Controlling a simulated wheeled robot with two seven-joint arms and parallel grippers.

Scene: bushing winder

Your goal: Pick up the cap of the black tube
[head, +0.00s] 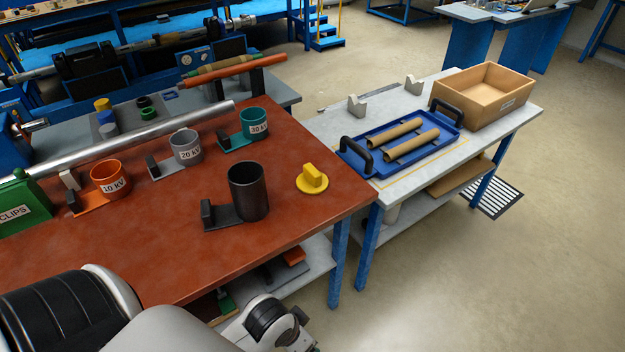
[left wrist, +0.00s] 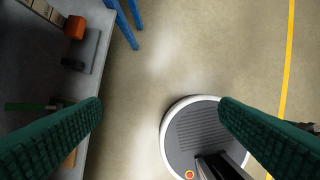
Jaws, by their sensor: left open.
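The black tube (head: 248,190) is an open-topped upright cylinder on a black holder, on the red-brown bench top. To its right, apart from it, a yellow round cap (head: 312,179) with a raised grip lies flat near the bench's right edge. My left gripper (left wrist: 160,106) is open and empty in the left wrist view, its two green textured fingers wide apart over the floor, beside a grey shelf. Neither tube nor cap shows in that view. My left arm fills the lower left of the head view; its fingers cannot be made out there. My right gripper is not in view.
Orange (head: 110,179), grey (head: 186,147) and teal (head: 253,123) cups stand behind the tube. A green clips box (head: 22,207) is at left. The bench front is clear.

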